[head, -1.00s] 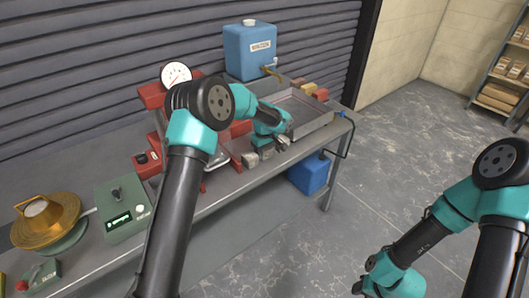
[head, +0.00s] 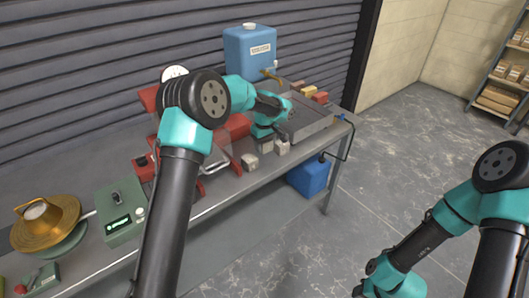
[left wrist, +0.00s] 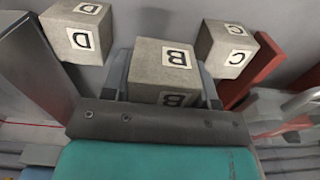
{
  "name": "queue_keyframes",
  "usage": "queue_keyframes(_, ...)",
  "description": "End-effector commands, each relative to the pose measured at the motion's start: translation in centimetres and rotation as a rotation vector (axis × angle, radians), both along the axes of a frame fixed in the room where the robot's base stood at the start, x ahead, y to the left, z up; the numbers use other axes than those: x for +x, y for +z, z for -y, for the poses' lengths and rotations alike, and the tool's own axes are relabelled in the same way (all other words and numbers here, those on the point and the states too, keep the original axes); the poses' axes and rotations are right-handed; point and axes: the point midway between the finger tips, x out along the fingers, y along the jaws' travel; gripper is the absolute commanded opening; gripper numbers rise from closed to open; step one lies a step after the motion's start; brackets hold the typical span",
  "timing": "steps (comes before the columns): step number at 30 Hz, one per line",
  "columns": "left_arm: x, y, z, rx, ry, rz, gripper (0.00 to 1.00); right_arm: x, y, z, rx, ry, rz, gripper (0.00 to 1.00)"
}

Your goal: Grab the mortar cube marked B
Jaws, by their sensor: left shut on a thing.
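The grey mortar cube marked B (left wrist: 165,68) sits between the fingers of my left gripper in the left wrist view, with its letter on two visible faces. My left gripper (head: 262,134) is shut on it, above the bench beside the metal tray. The gripper hides cube B in the head view. Cube D (left wrist: 80,35) is to the left and cube C (left wrist: 228,48) to the right in the wrist view. In the head view, cube D (head: 282,147) and cube C (head: 250,161) rest on the bench. My right gripper (head: 358,291) is mostly cut off at the bottom edge.
A metal tray (head: 318,127) stands at the bench's right end, with a blue water tank (head: 250,55) behind. Red equipment (head: 150,98) is left of the cubes. Open floor lies right of the bench.

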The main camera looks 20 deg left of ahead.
Motion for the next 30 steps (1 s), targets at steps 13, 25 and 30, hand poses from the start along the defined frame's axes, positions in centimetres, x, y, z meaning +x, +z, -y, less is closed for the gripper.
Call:
queue_keyframes(13,0.0,4.6,0.0,0.0,-0.001,0.0,0.21,0.0,0.0,0.0,0.0,0.0,0.0,0.43)
queue_keyframes(25,0.0,4.6,0.0,0.0,0.0,0.0,0.21,0.0,0.0,0.0,0.0,0.0,0.0,0.43)
queue_keyframes(30,0.0,4.6,0.0,0.0,-0.002,0.0,0.21,0.0,0.0,0.0,0.0,0.0,0.0,0.43)
